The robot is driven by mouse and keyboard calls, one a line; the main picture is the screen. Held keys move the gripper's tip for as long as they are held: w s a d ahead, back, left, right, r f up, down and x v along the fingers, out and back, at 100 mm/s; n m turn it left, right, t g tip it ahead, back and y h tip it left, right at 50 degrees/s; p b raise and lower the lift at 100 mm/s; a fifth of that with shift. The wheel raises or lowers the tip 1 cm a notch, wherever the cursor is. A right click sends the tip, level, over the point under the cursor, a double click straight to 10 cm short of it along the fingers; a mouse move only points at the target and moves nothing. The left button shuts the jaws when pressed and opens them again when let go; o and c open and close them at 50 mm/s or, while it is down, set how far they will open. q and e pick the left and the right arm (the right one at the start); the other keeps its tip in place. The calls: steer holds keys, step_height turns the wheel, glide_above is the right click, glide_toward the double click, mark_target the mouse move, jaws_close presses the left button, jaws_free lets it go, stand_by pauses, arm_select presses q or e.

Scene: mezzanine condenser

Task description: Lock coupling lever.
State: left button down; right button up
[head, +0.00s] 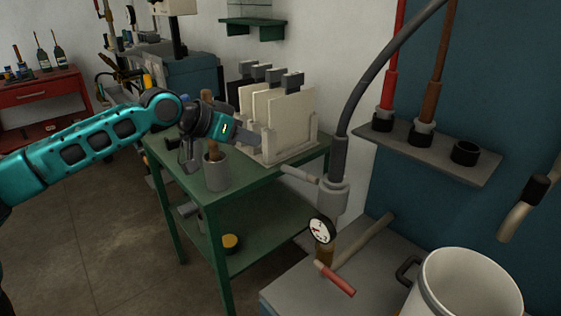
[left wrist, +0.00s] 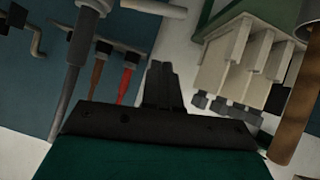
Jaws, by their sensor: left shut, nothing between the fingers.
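A grey hose (head: 339,155) runs down into a pale grey coupling (head: 332,196) above the grey bench. A light-coloured coupling lever (head: 300,175) sticks out to the left from the coupling, nearly level. The left wrist view is upside down; it shows the coupling (left wrist: 95,6) and lever (left wrist: 153,8) at the top edge. My left gripper (head: 255,136) is shut and empty, left of and above the lever, apart from it, in front of the panel rack. Its closed fingers (left wrist: 162,85) show in the left wrist view. My right gripper is not in view.
A green table (head: 190,165) holds a rack of pale panels (head: 285,115) and a grey cup (head: 216,172) close to my left gripper. A gauge (head: 322,230), red-handled valve (head: 335,279) and white bucket (head: 465,285) are below and right. A shelf (head: 430,150) holds red and brown rods.

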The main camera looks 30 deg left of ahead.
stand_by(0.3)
arm_select(q)
glide_above(298, 174)
steer(key=s+a, duration=0.1)
steer(key=a, duration=0.3)
step_height(298, 174, down, 5)
steer(key=f, duration=0.4)
steer(key=shift+w+d+f+p, duration=0.15)
steer(key=shift+d+p, duration=0.15)
steer(key=shift+d, duration=0.05)
steer(key=shift+f, duration=0.15)
